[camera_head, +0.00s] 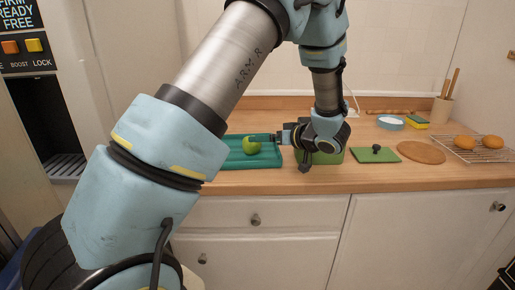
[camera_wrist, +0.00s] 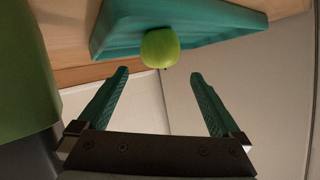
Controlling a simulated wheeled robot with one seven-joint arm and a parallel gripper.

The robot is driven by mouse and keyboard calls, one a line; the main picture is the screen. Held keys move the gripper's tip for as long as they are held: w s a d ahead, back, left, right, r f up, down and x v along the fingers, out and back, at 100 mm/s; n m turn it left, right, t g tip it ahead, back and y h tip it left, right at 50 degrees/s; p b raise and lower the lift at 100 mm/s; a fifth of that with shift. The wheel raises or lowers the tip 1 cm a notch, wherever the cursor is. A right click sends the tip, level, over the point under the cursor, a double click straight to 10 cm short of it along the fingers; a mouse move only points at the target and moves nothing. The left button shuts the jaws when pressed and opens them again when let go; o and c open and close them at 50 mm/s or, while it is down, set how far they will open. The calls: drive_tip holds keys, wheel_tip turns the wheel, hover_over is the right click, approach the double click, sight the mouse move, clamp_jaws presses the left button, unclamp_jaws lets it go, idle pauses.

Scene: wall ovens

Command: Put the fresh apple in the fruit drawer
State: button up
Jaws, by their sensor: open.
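A green apple (camera_head: 251,145) sits on a teal tray (camera_head: 232,160) on the wooden counter. In the wrist view the apple (camera_wrist: 160,48) is just beyond the gap between my fingertips, on the teal tray (camera_wrist: 222,32). My gripper (camera_head: 262,138) reaches in from the right of the apple in the head view. In the wrist view my gripper (camera_wrist: 158,75) is open with nothing between its fingers. A white drawer front (camera_head: 290,212) with a round knob is below the counter and looks closed. I cannot tell whether it is the fruit drawer.
A green box (camera_head: 330,158) stands beside the tray, partly behind my wrist. A green lid (camera_head: 375,155), a round wooden board (camera_head: 420,152) and a wire rack (camera_head: 480,153) with orange-brown round items are to the right. White cabinets (camera_head: 420,235) are below.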

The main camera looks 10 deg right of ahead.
wheel_tip(320, 180, up, 7)
drive_tip(key=shift+w+a+b, duration=0.2)
drive_tip(key=shift+b, duration=0.15)
